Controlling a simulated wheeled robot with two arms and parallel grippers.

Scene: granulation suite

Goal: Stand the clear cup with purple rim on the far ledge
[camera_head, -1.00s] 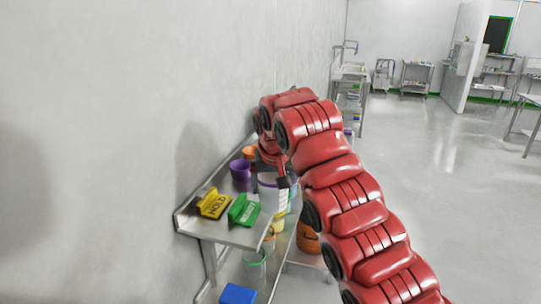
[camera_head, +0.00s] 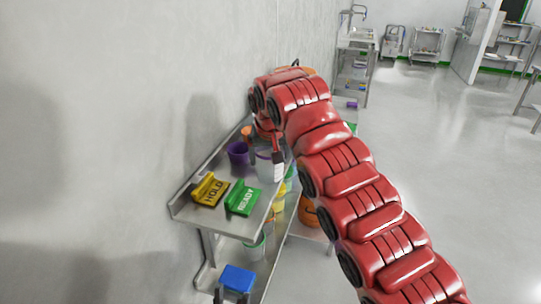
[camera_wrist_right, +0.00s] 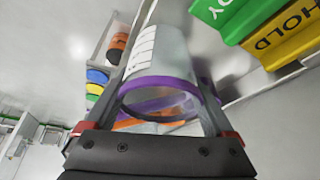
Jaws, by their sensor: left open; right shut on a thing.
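The clear cup with purple rim (camera_head: 264,171) is at the right edge of the steel wall bench (camera_head: 183,207), beside the green sign. In the right wrist view the cup (camera_wrist_right: 165,60) lies between my right fingers, its purple rim and open mouth towards the camera. My right gripper (camera_head: 277,157) is shut on it, at the end of the red arm that covers much of the head view. Whether the cup's base touches the bench is unclear. My left gripper (camera_head: 233,294) shows only as dark prongs at the bottom edge, open, near a blue block.
A yellow HOLD sign (camera_head: 209,190) and a green READY sign (camera_head: 242,198) stand on the bench, with a purple cup (camera_head: 238,153) and an orange cup (camera_head: 247,132) behind. The blue block (camera_head: 238,278) is below. An orange bucket (camera_head: 308,213) stands under my arm. Open floor lies right.

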